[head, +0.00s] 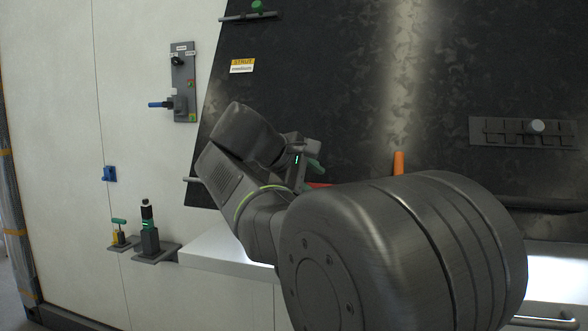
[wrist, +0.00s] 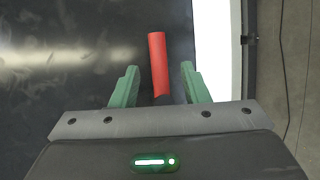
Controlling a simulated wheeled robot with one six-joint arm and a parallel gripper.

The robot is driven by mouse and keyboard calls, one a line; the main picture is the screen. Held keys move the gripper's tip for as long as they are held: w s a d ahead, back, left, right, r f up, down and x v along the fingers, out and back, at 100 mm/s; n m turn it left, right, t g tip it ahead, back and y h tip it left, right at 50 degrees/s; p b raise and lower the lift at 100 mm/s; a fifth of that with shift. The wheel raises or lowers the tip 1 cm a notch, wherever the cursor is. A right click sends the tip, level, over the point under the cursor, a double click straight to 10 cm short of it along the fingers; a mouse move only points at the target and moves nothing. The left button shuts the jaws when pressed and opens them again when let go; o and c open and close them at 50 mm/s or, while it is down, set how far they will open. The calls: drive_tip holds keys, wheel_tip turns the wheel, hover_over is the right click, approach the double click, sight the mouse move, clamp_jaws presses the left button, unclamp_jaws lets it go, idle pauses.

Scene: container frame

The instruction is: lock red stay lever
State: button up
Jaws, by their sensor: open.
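The red stay lever (wrist: 158,62) shows in the wrist view as a red bar against the dark panel. Its lower part lies between the two green fingers of my gripper (wrist: 159,68), and its upper end reaches past their tips. My gripper is open, with a visible gap on each side of the lever. In the head view my gripper (head: 312,165) is in front of the dark panel, mostly hidden by my own arm. A small red strip (head: 318,185) shows just below it, probably the same lever. The lever's base and catch are hidden.
The dark tilted panel (head: 300,80) fills the upper right, with an orange handle (head: 398,163) and a slotted grey bracket (head: 500,132). A white ledge (head: 212,248) runs below. On the left wall are a grey plate with a blue handle (head: 160,104) and small green-topped fixtures (head: 119,222).

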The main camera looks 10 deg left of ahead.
drive_tip(key=v, duration=0.8)
drive_tip(key=x, duration=1.3)
drive_tip(key=shift+w+d+f+p, duration=0.2)
drive_tip(key=shift+w+p, duration=0.1)
drive_tip(key=shift+p, duration=0.05)
drive_tip(key=b+v, duration=0.1)
drive_tip(key=v, duration=1.3)
drive_tip(key=p+x, duration=0.1)
drive_tip(key=x, duration=1.2)
drive_tip(key=shift+w+d+f, duration=0.1)
drive_tip(key=shift+w+d, duration=0.05)
drive_tip(key=shift+w, duration=0.1)
drive_tip(key=shift+w+d, duration=0.1)
drive_tip(key=shift+w, duration=0.1)
drive_tip(key=shift+w+r+n+t+h, duration=0.1)
drive_tip(key=shift+r+n+t+h, duration=0.3)
drive_tip(key=shift+n, duration=0.5)
